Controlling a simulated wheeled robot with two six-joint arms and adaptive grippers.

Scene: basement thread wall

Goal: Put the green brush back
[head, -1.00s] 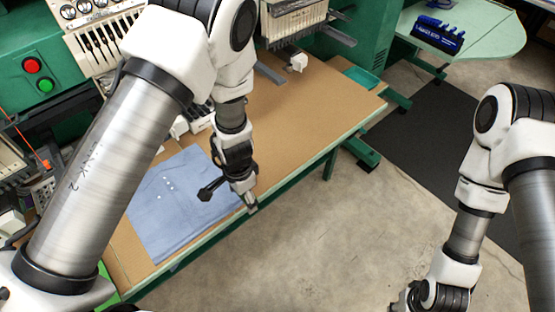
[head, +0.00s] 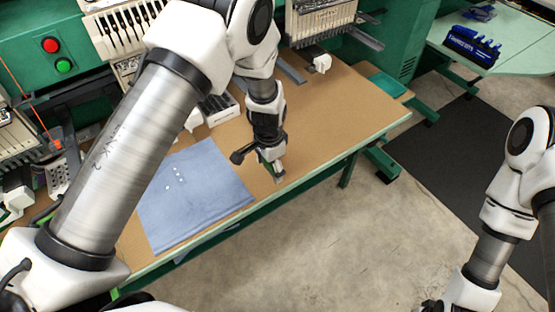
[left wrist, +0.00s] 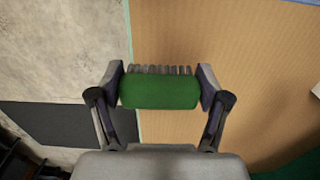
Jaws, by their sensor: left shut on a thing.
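My left gripper (head: 278,176) is over the brown worktable (head: 330,120), near its front edge and just right of the folded blue cloth (head: 195,200). In the left wrist view the gripper (left wrist: 160,88) is shut on the green brush (left wrist: 160,92). The brush lies crosswise between the two fingers, its grey bristles (left wrist: 160,70) pointing away from the palm. The brush is too small to make out clearly in the head view. Of my right arm only the links show at the right; its gripper is outside the frame.
A small white object (head: 322,63) stands at the back of the table. A green machine with red (head: 50,45) and green buttons is at the back left. A blue rack (head: 473,46) sits on a pale green table at the upper right. The table's right part is mostly clear.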

